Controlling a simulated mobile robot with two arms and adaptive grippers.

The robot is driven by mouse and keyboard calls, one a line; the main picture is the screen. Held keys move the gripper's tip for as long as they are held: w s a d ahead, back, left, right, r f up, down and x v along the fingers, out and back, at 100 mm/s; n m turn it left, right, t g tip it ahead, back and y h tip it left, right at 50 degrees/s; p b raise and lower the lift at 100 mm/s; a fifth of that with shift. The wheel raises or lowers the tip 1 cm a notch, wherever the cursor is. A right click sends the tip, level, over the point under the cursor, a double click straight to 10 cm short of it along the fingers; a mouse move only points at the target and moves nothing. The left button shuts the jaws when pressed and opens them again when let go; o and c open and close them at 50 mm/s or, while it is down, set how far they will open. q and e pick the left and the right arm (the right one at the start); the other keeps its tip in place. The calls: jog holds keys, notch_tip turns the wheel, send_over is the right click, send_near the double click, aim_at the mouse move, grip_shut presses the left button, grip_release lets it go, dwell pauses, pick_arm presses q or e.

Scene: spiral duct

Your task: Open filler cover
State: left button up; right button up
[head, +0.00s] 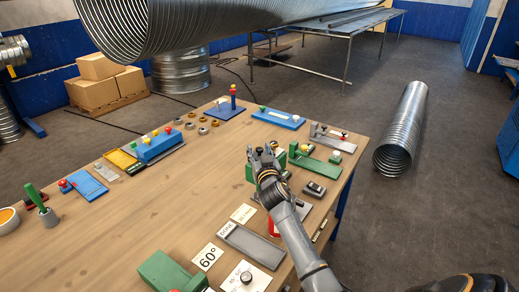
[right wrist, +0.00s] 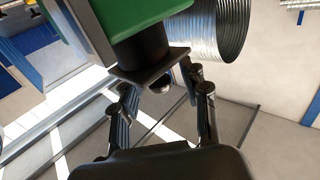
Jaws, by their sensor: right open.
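My right gripper (head: 263,153) is over the right part of the table, at a green housing (head: 251,173) that it partly hides. In the right wrist view the gripper (right wrist: 160,95) is open, with its two fingers apart. Between and beyond them are a dark square plate (right wrist: 150,68) and a small rounded dark knob (right wrist: 161,86). A black cylinder (right wrist: 141,45) joins the plate to the green housing (right wrist: 125,12). I cannot tell for certain which part is the filler cover, or whether a finger touches the plate. My left gripper is not in view.
The wooden table (head: 130,210) holds several fixtures. A green-and-grey device (head: 315,162) stands right of my gripper, with a small dark switch (head: 314,189) nearer. A grey tray (head: 252,243) and a green block (head: 165,272) lie nearer the front. The table's middle is clear.

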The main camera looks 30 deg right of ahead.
jog(key=shift+w+d, duration=0.1)
jog(key=shift+w, duration=0.05)
grip_shut()
jog(key=a, duration=0.1)
jog(key=s+a, duration=0.1)
jog(key=a, duration=0.1)
jog(key=s+a+b, duration=0.1)
jog(key=a, duration=0.1)
jog(key=shift+a+f, duration=0.15)
jog(key=shift+a, duration=0.05)
jog(key=shift+c, duration=0.7)
grip_release()
jog(key=shift+o, duration=0.7)
jog(key=shift+s+d, duration=0.1)
jog(key=shift+s, duration=0.15)
